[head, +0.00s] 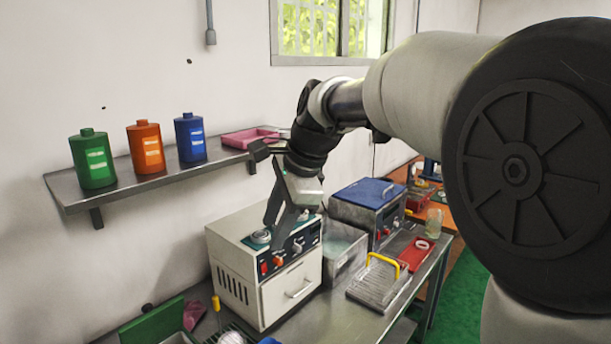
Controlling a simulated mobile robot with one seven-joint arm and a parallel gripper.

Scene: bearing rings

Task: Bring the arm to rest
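My arm reaches in from the right and bends down at the wrist. My gripper (276,232) points down just above the top of a white box-shaped machine (232,265) with knobs and a drawer. It overlaps a round piece (261,237) on the machine's top, and I cannot tell if it touches it. The fingers are seen edge-on and small, so their opening is unclear, and nothing held can be made out.
A wall shelf (70,200) with green, orange and blue bottles and a pink tray (246,138) is close behind. A blue-lidded box (368,193), a rack with a yellow handle (378,288) and a red tray (416,254) stand right on the metal bench.

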